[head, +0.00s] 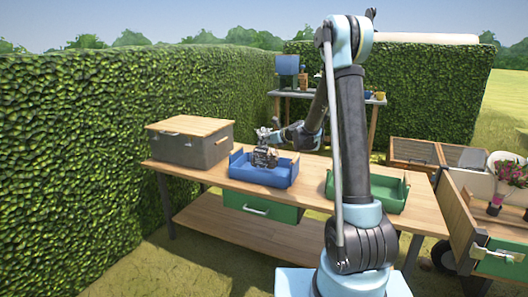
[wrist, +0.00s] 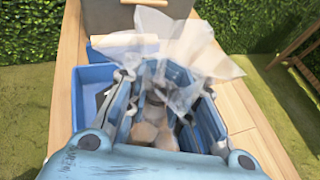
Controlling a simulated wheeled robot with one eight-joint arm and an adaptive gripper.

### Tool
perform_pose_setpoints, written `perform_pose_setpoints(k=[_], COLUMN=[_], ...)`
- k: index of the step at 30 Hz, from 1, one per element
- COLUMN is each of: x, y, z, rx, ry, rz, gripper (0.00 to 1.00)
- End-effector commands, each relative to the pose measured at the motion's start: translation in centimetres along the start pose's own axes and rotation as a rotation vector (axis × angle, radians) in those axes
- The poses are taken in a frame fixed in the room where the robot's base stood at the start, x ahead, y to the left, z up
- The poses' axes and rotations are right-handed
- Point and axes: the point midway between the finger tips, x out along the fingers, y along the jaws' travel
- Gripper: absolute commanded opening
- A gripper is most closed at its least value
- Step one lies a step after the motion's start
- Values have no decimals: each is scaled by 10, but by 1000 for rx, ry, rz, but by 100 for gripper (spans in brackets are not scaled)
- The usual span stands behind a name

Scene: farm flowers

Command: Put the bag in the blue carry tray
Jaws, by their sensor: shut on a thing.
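The blue carry tray (head: 262,178) stands on the wooden workbench, left of its middle. My gripper (head: 265,157) is at the tray, low over its opening. In the wrist view my gripper (wrist: 163,92) is shut on the clear plastic bag (wrist: 180,50), whose crumpled top flares out beyond the fingers. Brownish, rounded contents show between the fingers. The blue tray (wrist: 92,78) shows around and below the gripper in the wrist view. Whether the bag touches the tray floor is hidden by the fingers.
A grey box with a wooden lid (head: 190,142) stands left of the blue tray. A green tray (head: 375,196) stands on the right of the workbench (head: 230,190). A green drawer (head: 260,206) hangs under the bench top. A cart with flowers (head: 512,172) stands at the far right.

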Motion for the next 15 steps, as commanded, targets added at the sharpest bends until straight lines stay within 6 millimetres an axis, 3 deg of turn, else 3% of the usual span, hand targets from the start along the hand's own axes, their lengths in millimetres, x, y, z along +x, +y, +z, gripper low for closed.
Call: perform_pose_setpoints(k=[15], x=[14], y=[-3], z=[-39], rx=[2], ry=[-1], rz=[-4], gripper=[0])
